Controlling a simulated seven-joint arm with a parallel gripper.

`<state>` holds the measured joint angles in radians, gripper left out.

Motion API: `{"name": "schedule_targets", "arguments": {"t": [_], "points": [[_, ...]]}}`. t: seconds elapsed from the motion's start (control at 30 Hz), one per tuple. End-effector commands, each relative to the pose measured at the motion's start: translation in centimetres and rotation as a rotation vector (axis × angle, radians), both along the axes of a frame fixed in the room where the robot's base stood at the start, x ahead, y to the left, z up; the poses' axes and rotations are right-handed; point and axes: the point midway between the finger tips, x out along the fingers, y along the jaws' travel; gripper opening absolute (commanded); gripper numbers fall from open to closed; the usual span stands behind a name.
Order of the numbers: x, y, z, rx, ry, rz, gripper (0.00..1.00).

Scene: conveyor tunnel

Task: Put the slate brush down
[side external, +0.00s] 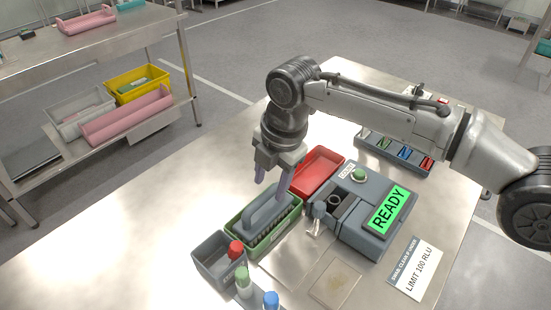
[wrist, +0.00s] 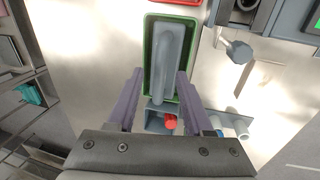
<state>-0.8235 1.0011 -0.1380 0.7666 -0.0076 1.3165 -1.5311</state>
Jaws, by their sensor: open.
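The slate brush (side external: 268,214) has a grey handle and lies in a green tray (side external: 240,250) on the steel table, bristles down. In the wrist view the brush (wrist: 167,58) lies lengthwise inside the green tray (wrist: 148,75). My gripper (side external: 272,182) is open above the tray, its purple fingers apart. In the wrist view my gripper (wrist: 157,88) has one finger on each side of the tray's near end. Nothing is between the fingertips that I can see as held; the exact height above the brush is hard to tell.
A red tray (side external: 318,172) lies behind the green one. A grey bin (side external: 212,258) and capped bottles (side external: 244,280) stand in front. A grey device reading READY (side external: 388,208) is at the right, with a printed card (side external: 416,268). The table's left side is clear.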

Motion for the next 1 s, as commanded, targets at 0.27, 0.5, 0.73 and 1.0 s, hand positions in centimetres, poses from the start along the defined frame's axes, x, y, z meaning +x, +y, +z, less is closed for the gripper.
{"name": "schedule_targets", "arguments": {"t": [0.27,0.5,0.73,1.0], "points": [[-0.8,-0.7,5.6,0.003,-0.003,0.000,0.51],[-1.0,-1.0,7.4,0.000,0.000,0.000,0.51],[-1.1,-1.1,7.7,-0.001,0.001,0.000,0.51],[0.1,-4.9,10.6,0.030,-0.002,-0.146,0.51]]}}
